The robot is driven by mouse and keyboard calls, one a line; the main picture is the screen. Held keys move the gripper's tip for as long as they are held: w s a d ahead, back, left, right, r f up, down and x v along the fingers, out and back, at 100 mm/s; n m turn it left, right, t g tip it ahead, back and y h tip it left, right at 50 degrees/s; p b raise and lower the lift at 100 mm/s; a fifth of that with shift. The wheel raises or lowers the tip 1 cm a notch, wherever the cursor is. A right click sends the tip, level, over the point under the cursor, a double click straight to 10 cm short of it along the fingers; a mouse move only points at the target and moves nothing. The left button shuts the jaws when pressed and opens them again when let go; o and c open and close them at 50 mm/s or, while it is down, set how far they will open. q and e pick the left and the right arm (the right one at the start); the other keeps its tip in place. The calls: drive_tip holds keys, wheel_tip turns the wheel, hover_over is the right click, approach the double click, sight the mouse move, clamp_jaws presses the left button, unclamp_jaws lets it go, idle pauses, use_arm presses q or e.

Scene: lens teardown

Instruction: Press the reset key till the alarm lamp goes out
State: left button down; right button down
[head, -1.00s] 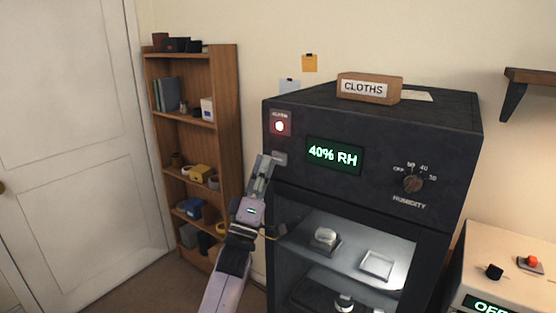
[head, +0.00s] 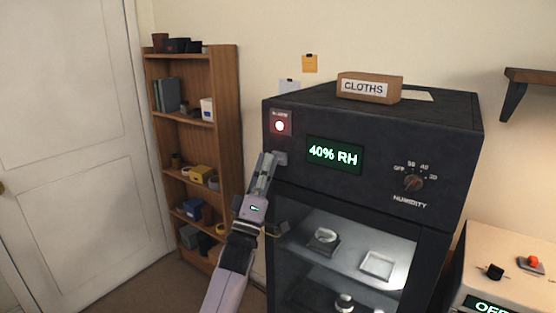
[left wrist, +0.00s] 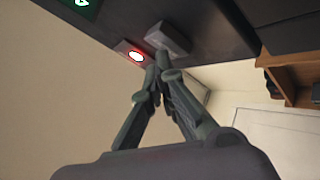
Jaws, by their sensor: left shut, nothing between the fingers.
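The alarm lamp (head: 280,126) glows white-red on a red plate at the upper left of the dark cabinet's front. It also glows in the left wrist view (left wrist: 136,56). The grey reset key (head: 281,158) sits just below the lamp, partly hidden by my gripper; in the left wrist view the key (left wrist: 169,39) is a raised grey block. My left gripper (head: 267,156) is shut and empty, its tips at the key's left side. In the left wrist view the fingertips (left wrist: 162,66) are close to the key's edge; I cannot tell whether they touch. My right gripper is out of view.
The dark cabinet (head: 377,135) has a green display (head: 334,155) reading 40% RH and a humidity knob (head: 412,183). A box marked CLOTHS (head: 368,88) stands on top. A wooden shelf (head: 225,130) stands behind at left; a beige unit (head: 500,250) is at lower right.

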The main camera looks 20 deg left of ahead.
use_arm(q)
drive_tip(key=shift+w+d, duration=0.1)
drive_tip(key=shift+w, duration=0.3)
drive_tip(key=shift+s, duration=0.15)
idle(0.5)
drive_tip(key=shift+s+a+p, duration=0.2)
drive_tip(key=shift+s+p, duration=0.1)
drive_tip(key=shift+s, duration=0.4)
drive_tip(key=s+p, duration=0.1)
drive_tip(key=s, duration=0.1)
drive_tip(key=s+a+p, duration=0.1)
drive_tip(key=s, duration=0.1)
drive_tip(key=shift+s+a, duration=0.15)
drive_tip(key=shift+s, duration=0.25)
